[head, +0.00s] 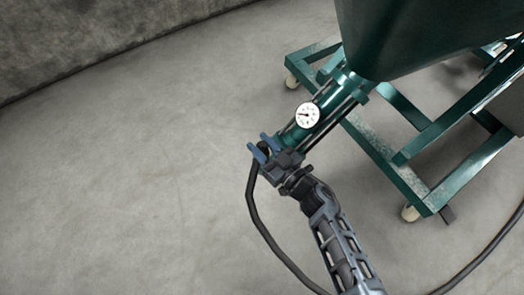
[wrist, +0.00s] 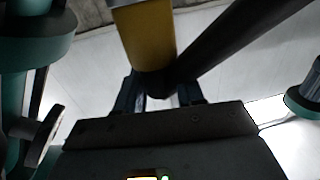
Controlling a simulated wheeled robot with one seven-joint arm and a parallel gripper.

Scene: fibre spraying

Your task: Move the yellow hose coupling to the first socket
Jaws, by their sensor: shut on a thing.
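The yellow hose coupling (wrist: 148,42) stands out at the top middle of the wrist view, with a black hose (wrist: 235,40) running from its lower end to the upper right. My gripper (wrist: 163,97) is shut on the coupling's lower end. In the head view my gripper (head: 263,147) has its blue fingers close beside the lower end of the green pump pipe (head: 291,137). The coupling's yellow is hidden there; the black hose (head: 253,200) shows at the fingers. I cannot make out the first socket for certain.
A green wheeled frame (head: 380,158) carries a large green hopper (head: 410,35) and a white dial gauge (head: 307,115). In the wrist view, a green flanged part (wrist: 38,35) is at left and a green fitting (wrist: 303,98) at right. Concrete floor at left is clear.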

